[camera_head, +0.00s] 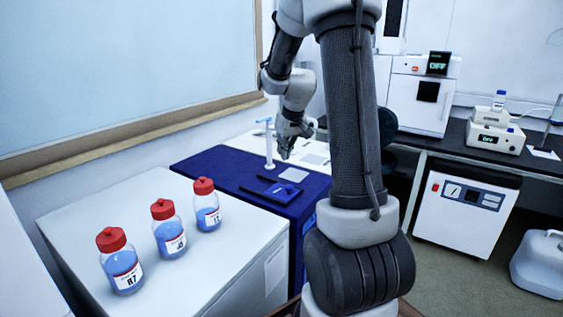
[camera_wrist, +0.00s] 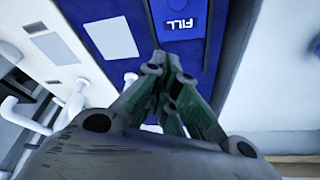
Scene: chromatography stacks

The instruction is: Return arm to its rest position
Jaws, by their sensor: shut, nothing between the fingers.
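My gripper (camera_head: 285,152) hangs over the blue-covered bench section in the head view, to the right of a white post with a blue top (camera_head: 268,140). In the wrist view my gripper (camera_wrist: 170,127) has its green-sided fingers closed together, with nothing between them. My arm stands bent, its thick dark link filling the middle of the head view. Below the fingers in the wrist view is a blue surface with a panel marked FILL (camera_wrist: 180,18).
Three red-capped bottles of blue liquid (camera_head: 122,270) (camera_head: 168,232) (camera_head: 206,208) stand on the white cabinet (camera_head: 235,262). A dark bench (camera_head: 450,138) at the right carries white instruments (camera_head: 421,95) (camera_head: 495,135). A white jug (camera_head: 540,262) stands on the floor.

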